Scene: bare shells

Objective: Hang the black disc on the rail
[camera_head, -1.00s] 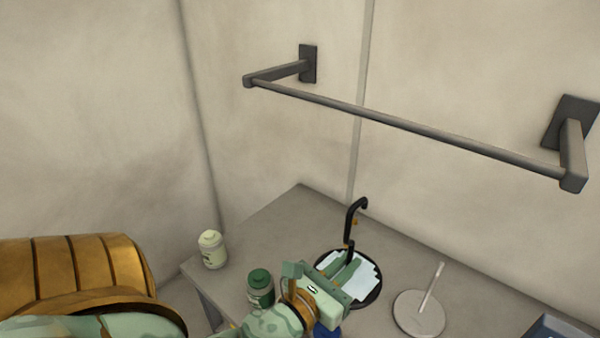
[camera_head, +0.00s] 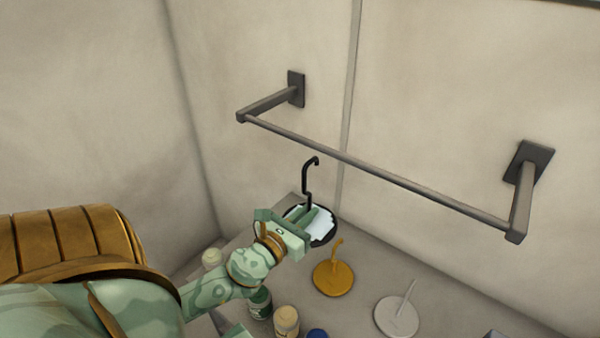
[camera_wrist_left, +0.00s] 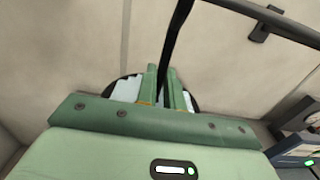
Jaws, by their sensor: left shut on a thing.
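The black disc (camera_head: 325,238) has a pale, jagged-edged patch on its face and a black stem with a hook (camera_head: 308,178) at the top. My left gripper (camera_head: 312,218) is shut on the stem, just above the disc, and holds it upright over the table's back corner. In the left wrist view the stem (camera_wrist_left: 178,40) rises between the fingers (camera_wrist_left: 165,88), which hide part of the disc. The grey rail (camera_head: 370,178) runs along the wall on two brackets. The hook is below the rail's left part and apart from it. My right gripper is not seen.
On the table (camera_head: 365,290) stand an orange disc (camera_head: 333,277) and a pale disc (camera_head: 396,316), each with a stem.

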